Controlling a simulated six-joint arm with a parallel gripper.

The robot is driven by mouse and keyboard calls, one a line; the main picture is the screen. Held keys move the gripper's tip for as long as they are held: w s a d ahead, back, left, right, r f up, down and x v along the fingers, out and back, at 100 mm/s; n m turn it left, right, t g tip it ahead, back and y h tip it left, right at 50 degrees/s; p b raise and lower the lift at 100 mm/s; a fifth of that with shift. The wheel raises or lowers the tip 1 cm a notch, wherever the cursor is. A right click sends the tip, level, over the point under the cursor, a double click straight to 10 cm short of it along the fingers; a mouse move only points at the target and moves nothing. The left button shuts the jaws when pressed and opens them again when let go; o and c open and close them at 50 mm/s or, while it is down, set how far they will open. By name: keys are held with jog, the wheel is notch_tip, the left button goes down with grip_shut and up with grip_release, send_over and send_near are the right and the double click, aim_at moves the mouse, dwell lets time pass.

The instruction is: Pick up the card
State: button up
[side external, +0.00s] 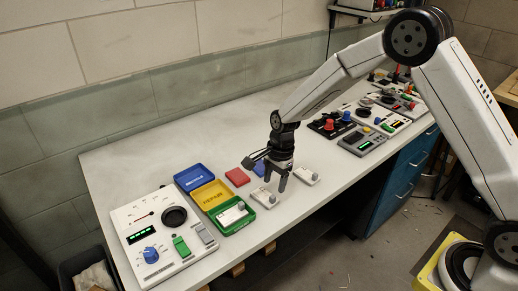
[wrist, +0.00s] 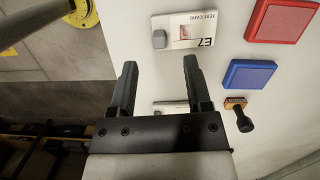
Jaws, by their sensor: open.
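Several white cards with grey knobs are in view. One card (side external: 266,197) lies on the bench just below and left of my gripper (side external: 275,187). In the wrist view this test card (wrist: 200,27) lies flat beyond my open gripper (wrist: 160,64), with dark lettering and a grey knob at its left end. A second card (side external: 306,175) lies to the right; in the wrist view it (wrist: 170,107) is partly hidden behind my gripper. A third card (side external: 232,215) rests in the green tray (side external: 219,224). My jaws are empty, apparently above the bench between the first two cards.
A red pad (side external: 237,177) and blue pad (side external: 259,165) lie behind the cards. A wooden-based stamp (wrist: 238,113) is near the blue pad. Blue (side external: 194,177) and yellow (side external: 209,195) trays adjoin the green one. A control panel (side external: 162,235) is left; several devices (side external: 364,138) stand right.

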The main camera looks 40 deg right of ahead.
aim_at(273, 196)
jog(key=shift+a+f, duration=0.2)
jog(key=shift+f, duration=2.4)
jog(key=shift+c, duration=0.2)
grip_shut()
